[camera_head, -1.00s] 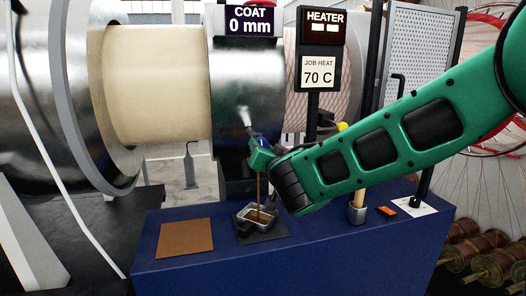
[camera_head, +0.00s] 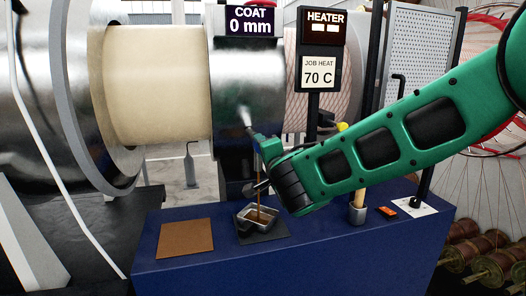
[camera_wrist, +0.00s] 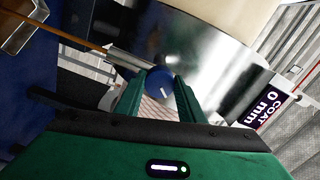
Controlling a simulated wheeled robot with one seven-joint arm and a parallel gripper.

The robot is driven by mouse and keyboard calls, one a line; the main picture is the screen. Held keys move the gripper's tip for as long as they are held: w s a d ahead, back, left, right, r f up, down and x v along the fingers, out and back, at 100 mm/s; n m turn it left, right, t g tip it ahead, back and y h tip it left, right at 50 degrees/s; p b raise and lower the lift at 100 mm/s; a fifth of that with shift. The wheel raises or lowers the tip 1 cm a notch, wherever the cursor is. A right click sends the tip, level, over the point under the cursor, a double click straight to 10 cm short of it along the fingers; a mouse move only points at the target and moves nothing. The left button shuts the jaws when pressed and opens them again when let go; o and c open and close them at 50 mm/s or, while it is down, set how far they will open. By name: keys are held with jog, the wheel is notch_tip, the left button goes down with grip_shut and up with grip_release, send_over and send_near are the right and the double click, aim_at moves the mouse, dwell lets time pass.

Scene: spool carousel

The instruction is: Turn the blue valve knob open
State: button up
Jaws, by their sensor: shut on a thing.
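The blue valve knob (camera_wrist: 159,84), with a white mark on its face, sits between the two green fingers of my gripper (camera_wrist: 163,96) in the wrist view. My gripper is shut on it. In the head view the gripper (camera_head: 266,150) is at the pipe below the shiny drum, and I cannot make out the knob there. A thin brown stream (camera_head: 258,202) runs from the outlet down into a small metal pan (camera_head: 243,215). It also shows in the wrist view (camera_wrist: 62,33).
A sign (camera_head: 236,20) reads COAT 0 mm. The heater sign (camera_head: 320,70) reads 70 C. A brown square (camera_head: 185,238) lies on the blue bench (camera_head: 300,264). A wooden-handled tool (camera_head: 358,208) stands right of the pan. The bench front is clear.

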jog(key=shift+w+d+f+m, duration=0.1)
jog(key=shift+d+f+m, duration=0.1)
jog(key=shift+d+m, duration=0.3)
jog(key=o, duration=1)
jog(key=shift+o, duration=0.2)
jog(key=shift+a+r, duration=0.1)
jog(key=shift+a, duration=0.1)
jog(key=shift+a, duration=0.1)
jog(key=v, duration=1)
jog(key=shift+s+d, duration=0.2)
jog(key=shift+s, duration=0.15)
jog(key=shift+d, duration=0.1)
